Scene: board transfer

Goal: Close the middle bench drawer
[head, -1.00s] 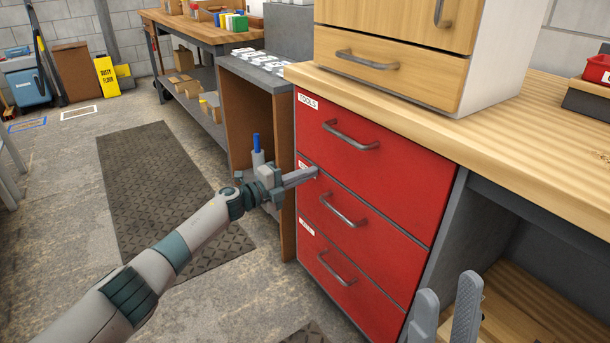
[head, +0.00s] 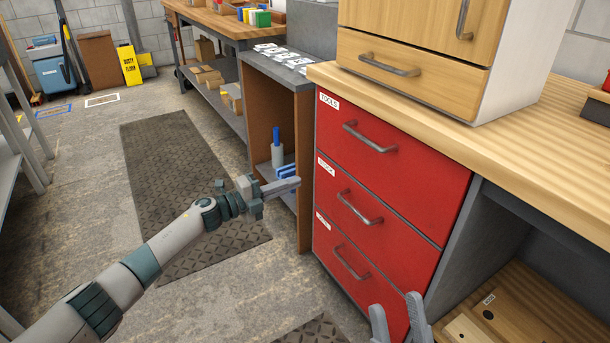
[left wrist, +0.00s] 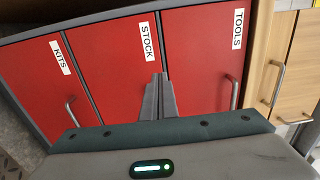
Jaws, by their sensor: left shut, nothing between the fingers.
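The middle bench drawer (head: 378,208) is red, labelled STOCK, with a grey bar handle (head: 360,207). Its front looks flush with the drawers above and below. It also shows in the left wrist view (left wrist: 112,50), where its handle is hidden behind my fingers. My left gripper (head: 297,183) is shut and empty, just left of the drawer front in the head view and apart from it. In the left wrist view its fingertips (left wrist: 160,77) point toward the STOCK front. My right gripper (head: 396,303) is open and empty, low in front of the bench.
The TOOLS drawer (head: 410,150) is above and the KITS drawer (head: 375,275) below, both looking shut. A small wooden cabinet (head: 430,85) stands on the benchtop (head: 540,150). An open shelf unit (head: 275,90) is left of the drawers. The floor (head: 240,285) in front is clear.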

